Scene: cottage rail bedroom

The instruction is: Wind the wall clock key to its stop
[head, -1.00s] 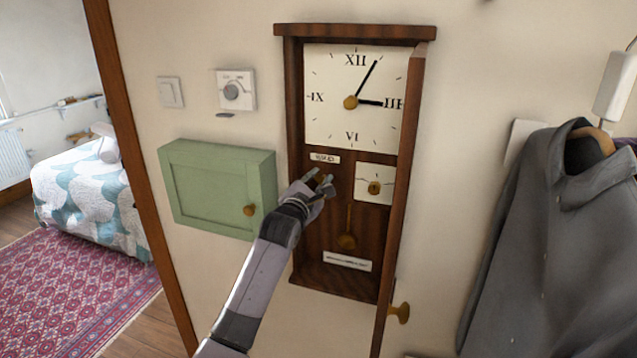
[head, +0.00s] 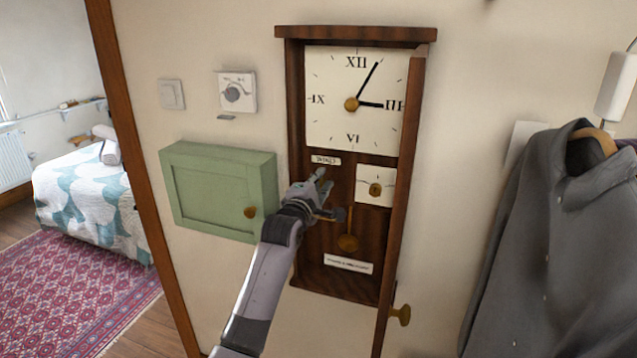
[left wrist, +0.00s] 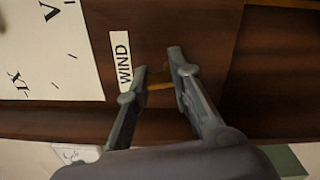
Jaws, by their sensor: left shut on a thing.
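The wall clock (head: 300,110) is a dark wooden case with a white dial (head: 335,128) and an open front. A small label (head: 325,160), reading WIND in the left wrist view (left wrist: 122,62), sits below the dial. My left gripper (head: 331,194) is just under that label. In the left wrist view, its two fingers (left wrist: 158,70) are on either side of the brass winding key (left wrist: 159,86), shut on it. The key is mostly hidden by the fingers. My right gripper is not in view.
A brass pendulum (head: 348,242) hangs close below the gripper. The clock's door (head: 403,185) stands open along the right side. A green cabinet (head: 215,200) is to the left, below a thermostat (head: 236,92). A grey shirt (head: 560,240) hangs at right.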

